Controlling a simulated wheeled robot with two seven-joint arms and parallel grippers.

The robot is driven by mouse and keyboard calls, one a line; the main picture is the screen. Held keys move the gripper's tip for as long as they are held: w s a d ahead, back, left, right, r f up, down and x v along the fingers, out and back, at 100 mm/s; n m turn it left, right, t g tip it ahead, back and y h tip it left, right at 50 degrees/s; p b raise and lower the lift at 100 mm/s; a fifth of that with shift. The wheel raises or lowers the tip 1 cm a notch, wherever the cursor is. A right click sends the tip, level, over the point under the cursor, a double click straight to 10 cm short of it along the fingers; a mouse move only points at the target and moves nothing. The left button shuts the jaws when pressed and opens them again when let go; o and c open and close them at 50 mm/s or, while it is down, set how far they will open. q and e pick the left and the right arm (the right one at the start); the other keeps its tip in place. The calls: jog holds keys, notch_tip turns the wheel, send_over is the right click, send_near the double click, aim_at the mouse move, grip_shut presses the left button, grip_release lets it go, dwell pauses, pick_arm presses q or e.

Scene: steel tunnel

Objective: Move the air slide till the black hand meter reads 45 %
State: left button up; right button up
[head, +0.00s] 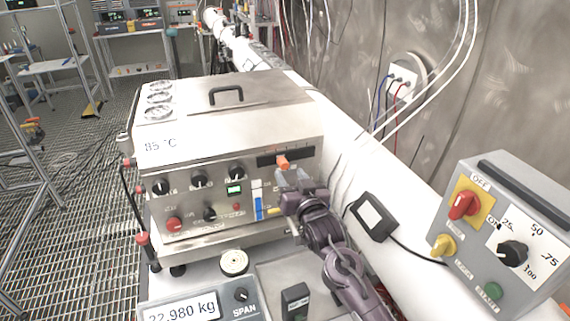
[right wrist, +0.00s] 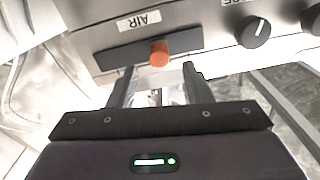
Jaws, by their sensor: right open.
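The air slide's orange knob (head: 283,162) sits in a dark slot on the front of the steel box. In the right wrist view the knob (right wrist: 159,53) stands about mid-slot, by an upside-down AIR label (right wrist: 138,20). My right gripper (head: 284,186) is open and empty just in front of and below the knob. In the right wrist view its fingertips (right wrist: 159,78) point at the knob, one to each side, not closed on it. My left gripper is out of view.
The steel box (head: 215,125) carries several knobs and an 85 °C marking. A scale (head: 182,310) reading 22.980 kg is in front. A pale-faced black box (head: 372,217) lies on the white duct. A grey switch box (head: 500,235) stands right.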

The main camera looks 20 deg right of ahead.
aim_at(285, 167)
jog(key=w+p, duration=0.1)
jog(key=w, duration=0.4)
jog(key=shift+w+a+p, duration=0.1)
jog(key=shift+w+p, duration=0.1)
jog(key=shift+p, duration=0.1)
jog(key=shift+f, duration=0.1)
jog(key=shift+c, duration=0.2)
grip_shut()
